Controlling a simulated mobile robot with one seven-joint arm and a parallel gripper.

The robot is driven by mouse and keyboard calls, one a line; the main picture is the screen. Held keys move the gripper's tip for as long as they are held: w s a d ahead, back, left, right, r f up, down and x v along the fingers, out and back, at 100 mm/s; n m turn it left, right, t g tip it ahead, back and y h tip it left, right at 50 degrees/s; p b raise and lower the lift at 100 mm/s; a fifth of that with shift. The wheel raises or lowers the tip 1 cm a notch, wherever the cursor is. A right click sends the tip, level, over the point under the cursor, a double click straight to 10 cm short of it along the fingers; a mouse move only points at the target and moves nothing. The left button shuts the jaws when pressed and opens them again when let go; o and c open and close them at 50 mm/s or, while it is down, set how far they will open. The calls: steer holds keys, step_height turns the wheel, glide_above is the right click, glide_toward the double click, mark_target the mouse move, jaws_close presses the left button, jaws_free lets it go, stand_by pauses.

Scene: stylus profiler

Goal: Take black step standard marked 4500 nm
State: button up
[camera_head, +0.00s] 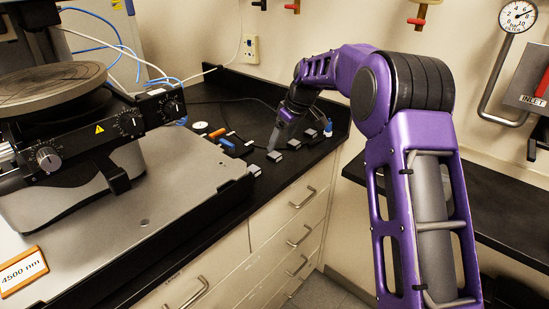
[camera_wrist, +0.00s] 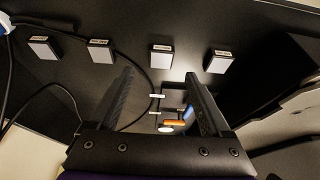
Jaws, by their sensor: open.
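Several small black blocks with grey tops and small labels stand in a row on the black counter. In the wrist view they are a far-left block (camera_wrist: 43,48), a second block (camera_wrist: 100,50), a third block (camera_wrist: 161,58) and a right block (camera_wrist: 218,62). Their labels are too small to read, so I cannot tell which is marked 4500 nm. In the head view one block (camera_head: 274,156) sits just below my gripper (camera_head: 274,146). My gripper also shows in the wrist view (camera_wrist: 160,78), with its fingers spread and nothing between them.
A framed sign reading 4500 nm (camera_head: 23,270) stands at the lower left on the profiler's grey base (camera_head: 150,215). A blue-topped item (camera_head: 328,128) stands near the counter's right edge.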

mark_target(275, 155)
steer(key=x, duration=0.5)
steer(key=shift+s+d+f, duration=0.1)
steer(key=shift+s+f, duration=0.05)
steer(key=shift+s, duration=0.05)
jaws_close()
